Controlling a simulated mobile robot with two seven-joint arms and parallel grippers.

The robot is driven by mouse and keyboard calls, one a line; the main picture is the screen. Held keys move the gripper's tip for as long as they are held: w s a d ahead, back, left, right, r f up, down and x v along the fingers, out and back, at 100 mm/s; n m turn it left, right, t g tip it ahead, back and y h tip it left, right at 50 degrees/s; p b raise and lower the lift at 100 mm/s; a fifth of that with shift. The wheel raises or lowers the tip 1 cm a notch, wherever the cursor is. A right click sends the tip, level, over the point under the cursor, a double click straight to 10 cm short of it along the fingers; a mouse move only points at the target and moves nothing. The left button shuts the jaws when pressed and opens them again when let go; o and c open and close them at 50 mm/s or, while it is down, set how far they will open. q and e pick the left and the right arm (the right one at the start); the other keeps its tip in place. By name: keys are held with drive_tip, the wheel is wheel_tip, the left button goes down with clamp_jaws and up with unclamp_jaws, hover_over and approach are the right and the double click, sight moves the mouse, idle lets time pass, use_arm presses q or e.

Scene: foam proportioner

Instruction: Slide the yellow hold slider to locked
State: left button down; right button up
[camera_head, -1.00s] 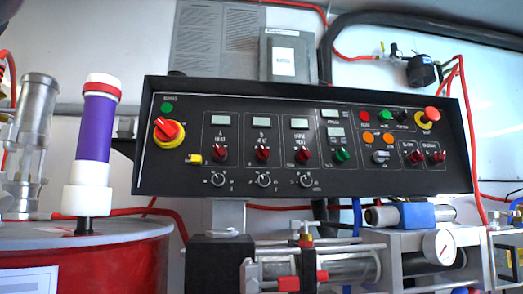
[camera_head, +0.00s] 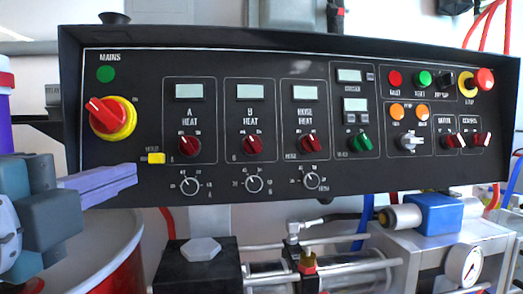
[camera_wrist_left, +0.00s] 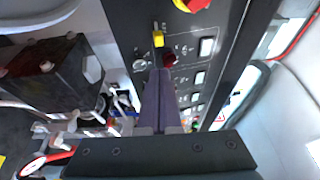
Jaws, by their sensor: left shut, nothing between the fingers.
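The yellow hold slider (camera_head: 156,158) sits low on the left of the black control panel (camera_head: 370,190), below the red and yellow mains knob (camera_head: 112,117). A small HOLD label is beside it. The slider also shows in the left wrist view (camera_wrist_left: 158,39), just beyond my fingertips. My left gripper (camera_head: 133,174) is shut and empty, with purple fingers. In the head view its tips are just below and left of the slider. In the left wrist view the fingers (camera_wrist_left: 161,75) point at the slider; I cannot tell whether they touch it. My right gripper is not in view.
Red heat knobs (camera_head: 186,145) and small dials (camera_head: 190,186) lie right of the slider. A red stop button (camera_head: 484,79) is at the far right. Pipes and a gauge (camera_head: 464,266) are below the panel. A red drum (camera_head: 110,260) stands at lower left.

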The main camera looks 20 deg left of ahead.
sight(154, 160)
use_arm(q)
drive_tip(key=shift+w, duration=0.1)
drive_tip(key=x, duration=0.9)
drive_tip(key=shift+w+a, duration=0.15)
drive_tip(key=shift+w, duration=0.25)
drive_tip(key=shift+s+a+p, duration=0.3)
drive_tip(key=shift+a+p, duration=0.2)
drive_tip(key=shift+a, duration=0.05)
drive_tip(key=shift+s+a+p, duration=0.35)
drive_tip(key=shift+a+p, duration=0.1)
drive_tip(key=shift+a, duration=0.15)
